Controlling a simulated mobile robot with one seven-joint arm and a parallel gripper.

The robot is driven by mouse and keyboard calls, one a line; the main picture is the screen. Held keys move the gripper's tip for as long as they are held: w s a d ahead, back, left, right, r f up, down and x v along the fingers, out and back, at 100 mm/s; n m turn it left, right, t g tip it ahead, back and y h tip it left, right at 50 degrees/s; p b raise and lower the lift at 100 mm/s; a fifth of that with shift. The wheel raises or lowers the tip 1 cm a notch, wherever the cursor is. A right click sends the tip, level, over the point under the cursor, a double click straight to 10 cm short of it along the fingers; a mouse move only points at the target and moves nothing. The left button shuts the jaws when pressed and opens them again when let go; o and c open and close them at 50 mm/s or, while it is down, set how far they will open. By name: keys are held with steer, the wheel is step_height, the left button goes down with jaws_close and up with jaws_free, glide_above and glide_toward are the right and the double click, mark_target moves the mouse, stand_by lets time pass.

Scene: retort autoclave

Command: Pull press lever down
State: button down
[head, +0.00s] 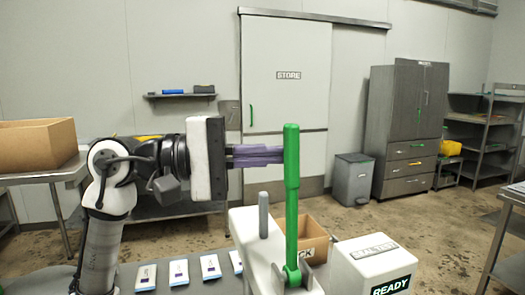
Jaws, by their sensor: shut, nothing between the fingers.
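The press lever is a long green handle (291,185) standing upright on a pivot at the side of a white press body (258,255). A grey post (263,215) rises from the press just left of the lever. My gripper (276,155) has purple-grey fingers that point right and reach the upper part of the lever from the left. The fingers are shut with nothing between them. The lever partly hides the fingertips, so I cannot tell whether they touch it.
A white box with a READY sign (375,265) stands right of the press. An open cardboard box (312,238) is behind the lever. Several white packets (179,272) lie on the grey table at front left. Another cardboard box (35,147) sits on a side table at left.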

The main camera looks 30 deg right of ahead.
steer(key=s+a+f+m+t+y+b, duration=0.1)
steer(key=s+a+m+b, duration=0.15)
steer(key=s+m, duration=0.7)
steer(key=s+a+f+m+t+b, duration=0.2)
steer(key=s+f+b, duration=0.4)
steer(key=s+f, duration=0.3)
steer(key=shift+s+a+f+m+t+y+b, duration=0.35)
steer(key=shift+s+m, duration=0.4)
steer(key=shift+s, duration=0.35)
